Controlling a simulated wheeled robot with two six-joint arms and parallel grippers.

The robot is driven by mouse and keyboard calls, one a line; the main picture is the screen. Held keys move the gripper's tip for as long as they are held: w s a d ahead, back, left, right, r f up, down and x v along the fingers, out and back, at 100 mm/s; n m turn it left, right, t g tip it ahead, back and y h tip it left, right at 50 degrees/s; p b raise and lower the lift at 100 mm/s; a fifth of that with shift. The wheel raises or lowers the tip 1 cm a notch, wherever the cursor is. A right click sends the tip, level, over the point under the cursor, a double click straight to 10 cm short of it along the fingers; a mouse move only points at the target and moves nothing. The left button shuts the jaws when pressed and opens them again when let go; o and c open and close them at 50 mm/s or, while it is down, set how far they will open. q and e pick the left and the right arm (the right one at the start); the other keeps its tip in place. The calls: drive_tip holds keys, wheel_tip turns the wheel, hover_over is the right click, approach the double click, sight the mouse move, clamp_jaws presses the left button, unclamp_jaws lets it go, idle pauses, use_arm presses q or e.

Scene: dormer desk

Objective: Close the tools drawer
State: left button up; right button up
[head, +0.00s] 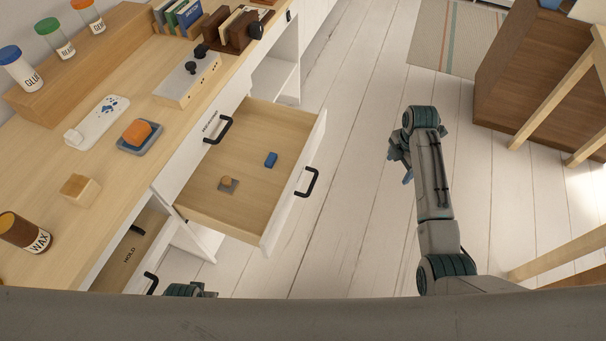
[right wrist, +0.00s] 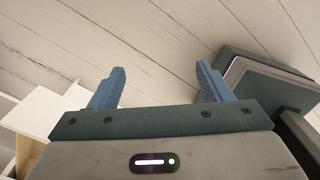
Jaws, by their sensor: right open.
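An open drawer (head: 290,205) with a wooden inside and a white front sticks far out from the desk in the head view. Its black handle (head: 308,182) is on the front's outer side, and any label on that front is hidden. My right gripper (head: 405,175) is over the floor to the right of the handle, clear of it. In the right wrist view its blue fingers (right wrist: 161,88) are apart with nothing between them. A white panel edge with wood below it, probably the drawer, shows at the left there (right wrist: 42,112). My left gripper is not seen; only a bit of my left arm shows.
A small blue block (head: 271,159) and a small tan piece on a grey base (head: 228,184) lie in the drawer. Another drawer (head: 133,250), labelled HOLD, is at the lower left. A brown cabinet (head: 530,75) stands at the upper right. Bare floor (head: 350,150) separates drawer and right arm.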

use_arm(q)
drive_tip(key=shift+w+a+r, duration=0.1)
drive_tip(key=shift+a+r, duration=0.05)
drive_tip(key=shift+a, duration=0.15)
use_arm(e)
drive_tip(key=shift+w+r+n, duration=0.25)
drive_tip(key=shift+r+n, duration=0.05)
drive_tip(key=shift+r, duration=0.05)
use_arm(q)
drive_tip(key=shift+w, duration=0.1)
